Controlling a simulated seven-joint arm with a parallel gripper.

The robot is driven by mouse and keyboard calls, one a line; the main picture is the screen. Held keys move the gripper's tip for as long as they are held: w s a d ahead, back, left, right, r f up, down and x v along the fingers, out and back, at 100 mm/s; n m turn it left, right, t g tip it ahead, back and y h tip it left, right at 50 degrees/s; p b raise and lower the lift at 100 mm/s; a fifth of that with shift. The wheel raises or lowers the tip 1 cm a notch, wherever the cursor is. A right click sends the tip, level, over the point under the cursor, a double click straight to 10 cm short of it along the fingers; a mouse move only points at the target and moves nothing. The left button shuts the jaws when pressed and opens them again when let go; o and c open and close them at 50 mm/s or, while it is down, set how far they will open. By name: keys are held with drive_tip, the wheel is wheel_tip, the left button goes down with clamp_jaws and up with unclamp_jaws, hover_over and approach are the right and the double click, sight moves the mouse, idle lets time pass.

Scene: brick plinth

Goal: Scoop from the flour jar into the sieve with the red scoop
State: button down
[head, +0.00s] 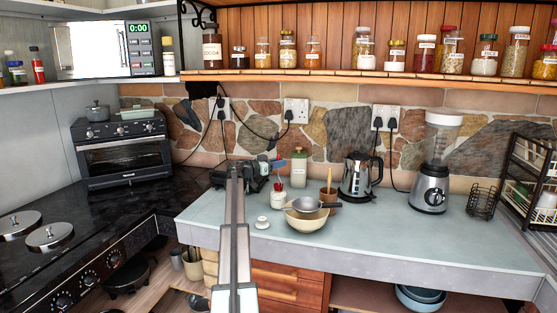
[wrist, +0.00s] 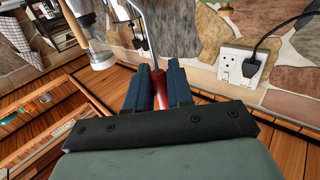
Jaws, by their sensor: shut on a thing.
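My gripper (head: 273,163) is shut on a red handle (wrist: 158,88), which I take to be the red scoop's. In the wrist view a thin grey metal shaft runs on from the handle; I cannot make out the scoop's bowl. In the head view my gripper is above the counter, behind and left of the sieve. The grey sieve (head: 305,204) lies over a cream bowl (head: 307,221), its handle to the right. A labelled greenish jar (head: 299,170) stands behind it. A small white pot (head: 278,199) with red-topped items stands left of the sieve. I cannot tell which is the flour jar.
A brown mortar-like cup (head: 328,196) and a kettle (head: 358,177) stand right of the sieve. A blender (head: 431,175) is farther right. A small white cup (head: 262,223) is near the front. The counter's right front (head: 400,228) is clear. A jar shelf (head: 380,78) overhangs the wall.

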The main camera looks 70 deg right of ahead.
drive_tip(key=shift+f, duration=2.8)
drive_tip(key=shift+r, duration=5.45)
